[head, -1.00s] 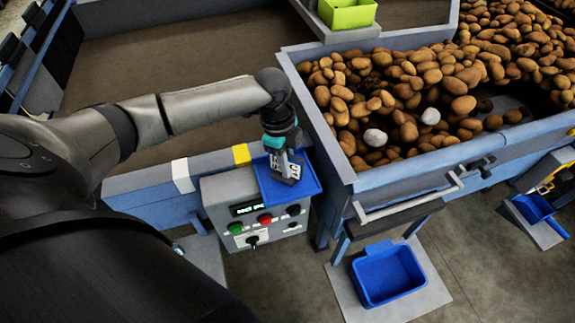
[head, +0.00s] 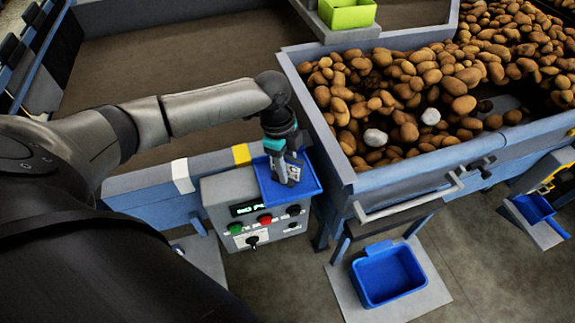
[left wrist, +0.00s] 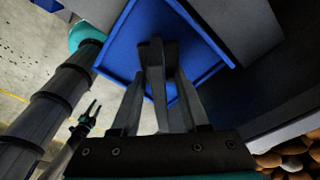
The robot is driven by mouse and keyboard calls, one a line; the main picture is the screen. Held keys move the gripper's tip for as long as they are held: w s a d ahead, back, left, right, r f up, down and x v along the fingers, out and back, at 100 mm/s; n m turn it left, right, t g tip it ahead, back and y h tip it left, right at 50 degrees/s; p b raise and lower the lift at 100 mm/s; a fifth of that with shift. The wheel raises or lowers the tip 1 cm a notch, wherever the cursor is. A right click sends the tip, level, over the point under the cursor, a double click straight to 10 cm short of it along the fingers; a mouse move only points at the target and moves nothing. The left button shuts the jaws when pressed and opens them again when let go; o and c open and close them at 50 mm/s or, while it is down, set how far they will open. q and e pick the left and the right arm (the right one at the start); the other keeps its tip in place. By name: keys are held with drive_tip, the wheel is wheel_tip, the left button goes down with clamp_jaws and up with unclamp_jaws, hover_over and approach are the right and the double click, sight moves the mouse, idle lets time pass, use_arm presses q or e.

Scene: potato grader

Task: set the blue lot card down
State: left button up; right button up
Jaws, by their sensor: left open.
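My left gripper (head: 288,178) points down into a shallow blue tray (head: 313,187) on top of the grey control box. In the left wrist view its fingers (left wrist: 157,48) are open over the tray floor (left wrist: 125,38), with their tips looking close together from this angle. I cannot make out the blue lot card apart from the tray, which is also blue. A small pale patch shows beside the fingertips in the head view. A small dark pronged gripper (left wrist: 93,110) at the left of the wrist view appears to be my right one.
The control box (head: 262,235) has a display, buttons and a switch. A potato bin (head: 357,185) stands close to the right of the tray. A blue bin (head: 390,297) rests low in front, and a green bin (head: 347,14) stands at the back.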

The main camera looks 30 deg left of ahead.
use_arm(q)
drive_tip(key=r, duration=0.4)
drive_tip(key=a+r, duration=0.1)
drive_tip(key=r, duration=0.3)
drive_tip(key=r+p, duration=0.1)
drive_tip(key=r, duration=0.3)
drive_tip(key=shift+a, duration=0.4)
